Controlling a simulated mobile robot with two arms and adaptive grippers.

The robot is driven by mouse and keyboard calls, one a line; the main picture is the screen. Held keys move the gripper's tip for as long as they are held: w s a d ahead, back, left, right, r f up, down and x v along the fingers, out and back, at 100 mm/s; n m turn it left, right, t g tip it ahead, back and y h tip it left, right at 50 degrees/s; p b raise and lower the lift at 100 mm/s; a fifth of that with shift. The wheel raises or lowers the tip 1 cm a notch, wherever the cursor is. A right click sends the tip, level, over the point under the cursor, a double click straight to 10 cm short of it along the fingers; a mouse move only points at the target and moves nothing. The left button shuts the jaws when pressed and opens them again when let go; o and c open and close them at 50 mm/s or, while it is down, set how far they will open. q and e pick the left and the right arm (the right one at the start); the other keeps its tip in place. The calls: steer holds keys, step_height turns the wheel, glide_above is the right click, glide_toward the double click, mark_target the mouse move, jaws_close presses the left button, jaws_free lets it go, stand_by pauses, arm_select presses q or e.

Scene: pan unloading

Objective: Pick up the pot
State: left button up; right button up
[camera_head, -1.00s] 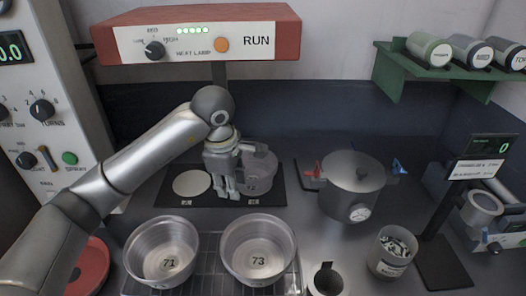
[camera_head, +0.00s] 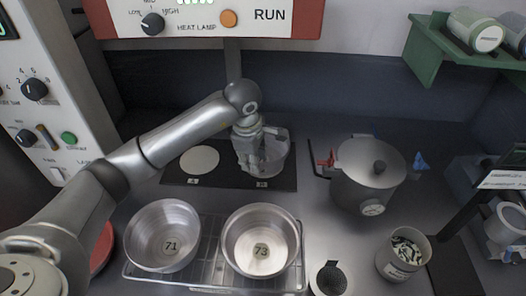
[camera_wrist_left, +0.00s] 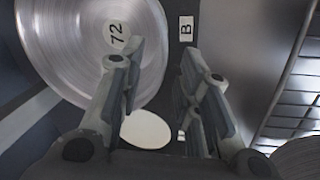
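A metal pot (camera_head: 276,158) stands on the right part of a dark mat at the back of the counter. The left wrist view shows it as a round pot marked 72 (camera_wrist_left: 75,40), beside a "B" label. My left gripper (camera_head: 248,160) points down at the pot's left side and hides part of it. In the left wrist view its two fingers (camera_wrist_left: 160,48) are apart, one of them overlapping the pot. Whether the pot's wall lies between the fingers or touches them I cannot tell. My right gripper is in neither view.
A white disc (camera_head: 199,160) lies left on the dark mat (camera_head: 225,181). Pots 71 (camera_head: 165,236) and 73 (camera_head: 260,242) sit on a wire rack in front. A heat lamp (camera_head: 205,20) hangs above.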

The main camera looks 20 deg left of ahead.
arm_select(q)
steer(key=shift+p+x, duration=0.45)
steer(key=shift+x, duration=1.3)
steer(key=shift+w+a, duration=0.1)
jaws_close()
